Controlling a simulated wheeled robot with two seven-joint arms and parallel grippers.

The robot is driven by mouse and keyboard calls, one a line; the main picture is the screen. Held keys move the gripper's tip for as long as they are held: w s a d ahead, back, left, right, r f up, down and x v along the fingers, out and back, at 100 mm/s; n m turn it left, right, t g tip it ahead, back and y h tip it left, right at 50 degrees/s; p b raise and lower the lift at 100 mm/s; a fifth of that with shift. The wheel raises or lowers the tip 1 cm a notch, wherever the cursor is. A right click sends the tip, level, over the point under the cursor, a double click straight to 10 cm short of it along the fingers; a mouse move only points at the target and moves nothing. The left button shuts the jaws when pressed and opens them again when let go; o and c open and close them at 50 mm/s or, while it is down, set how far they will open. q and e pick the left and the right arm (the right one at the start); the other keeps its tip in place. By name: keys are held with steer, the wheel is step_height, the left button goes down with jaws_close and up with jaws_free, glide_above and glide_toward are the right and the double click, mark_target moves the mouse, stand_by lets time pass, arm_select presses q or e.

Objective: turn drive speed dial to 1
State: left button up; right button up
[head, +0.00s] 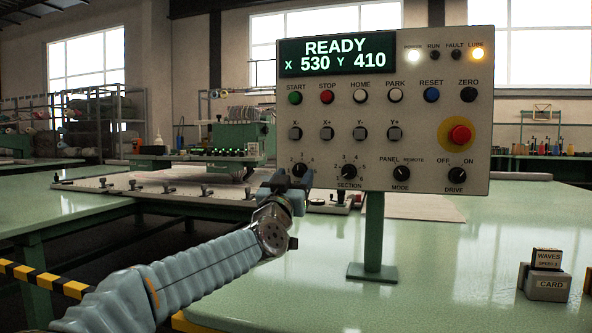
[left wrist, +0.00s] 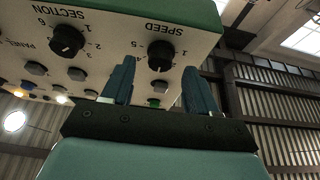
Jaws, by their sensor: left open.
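The control panel (head: 430,120) stands upright on a green post. Its speed dial, a black knob (head: 299,169), is at the panel's lower left, with its label hidden behind my gripper. In the left wrist view the panel is upside down, and the speed dial (left wrist: 160,55) shows with its SPEED label and numbers. My left gripper (head: 289,182) is open just in front of and below the dial. Its fingers (left wrist: 160,75) appear to either side of the dial, with no clear contact. I cannot read the dial's setting surely. My right gripper is not in view.
The section dial (head: 348,171) is close to the right of the speed dial. Jog buttons (head: 295,134) sit just above. A red emergency stop (head: 460,135) is at the right. Card blocks (head: 548,285) stand on the green table (head: 440,280).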

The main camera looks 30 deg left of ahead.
arm_select(q)
steer(key=shift+x, duration=0.9)
steer(key=shift+c, duration=0.4)
steer(key=c, duration=0.9)
